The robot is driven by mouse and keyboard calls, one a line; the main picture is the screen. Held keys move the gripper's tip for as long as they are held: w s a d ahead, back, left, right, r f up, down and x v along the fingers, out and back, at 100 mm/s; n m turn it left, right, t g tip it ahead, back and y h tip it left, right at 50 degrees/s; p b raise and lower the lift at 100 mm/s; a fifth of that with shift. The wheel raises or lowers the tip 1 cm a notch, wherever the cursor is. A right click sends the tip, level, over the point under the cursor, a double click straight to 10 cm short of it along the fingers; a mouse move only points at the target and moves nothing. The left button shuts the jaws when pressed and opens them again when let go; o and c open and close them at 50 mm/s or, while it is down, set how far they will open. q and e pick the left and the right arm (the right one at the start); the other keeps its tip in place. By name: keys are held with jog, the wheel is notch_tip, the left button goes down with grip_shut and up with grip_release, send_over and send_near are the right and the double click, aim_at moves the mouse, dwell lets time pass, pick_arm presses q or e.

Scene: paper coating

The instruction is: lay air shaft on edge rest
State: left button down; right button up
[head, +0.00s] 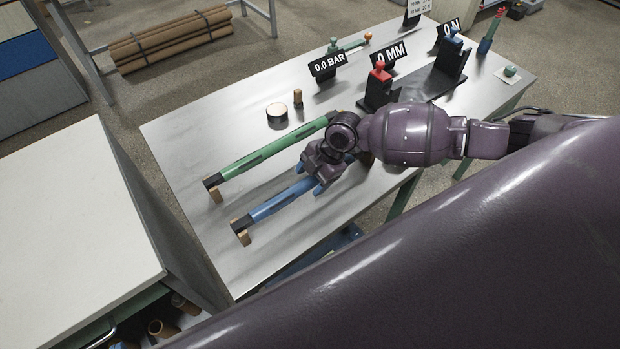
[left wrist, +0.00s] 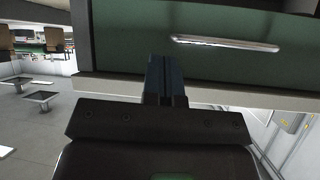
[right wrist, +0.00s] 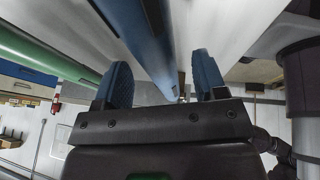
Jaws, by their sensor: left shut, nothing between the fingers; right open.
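Two shafts lie on the metal table in the head view. The blue shaft (head: 285,199), with black ends, is nearer its front edge. The green shaft (head: 270,150) lies behind it, roughly parallel. Small wooden blocks sit under their left ends, one at the blue shaft (head: 243,237) and one at the green (head: 216,195). My right gripper (head: 310,177) is over the blue shaft's right part, which it hides. In the right wrist view my right gripper (right wrist: 162,82) is open, with the blue shaft (right wrist: 143,35) running between its fingers. My left gripper (left wrist: 166,78) is shut and empty.
A green panel with a handle (left wrist: 225,44) faces my left gripper. A tape roll (head: 277,113), a wooden block (head: 298,97) and the black stand with a red knob (head: 380,82) stand behind the shafts. A white-topped cabinet (head: 75,210) stands left.

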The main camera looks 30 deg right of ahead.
jog(key=v, duration=1)
jog(key=shift+a+f, duration=0.1)
jog(key=w+a+r+m+t, duration=0.3)
jog(key=w+r+m+t, duration=0.15)
jog(key=w+t, duration=0.2)
jog(key=s+d+f+m+t+h, duration=0.1)
jog(key=s+f+m+t+h, duration=0.1)
jog(key=s+f+m, duration=0.5)
jog(key=s+d+f+m+t+h, duration=0.1)
jog(key=s+f+m+h, duration=0.2)
jog(key=s+f+m, duration=0.4)
jog(key=s+f, duration=0.1)
jog(key=s, duration=0.7)
jog(key=shift+d+f+t, duration=0.25)
jog(key=shift+f+t, duration=0.1)
jog(key=shift+f, duration=0.05)
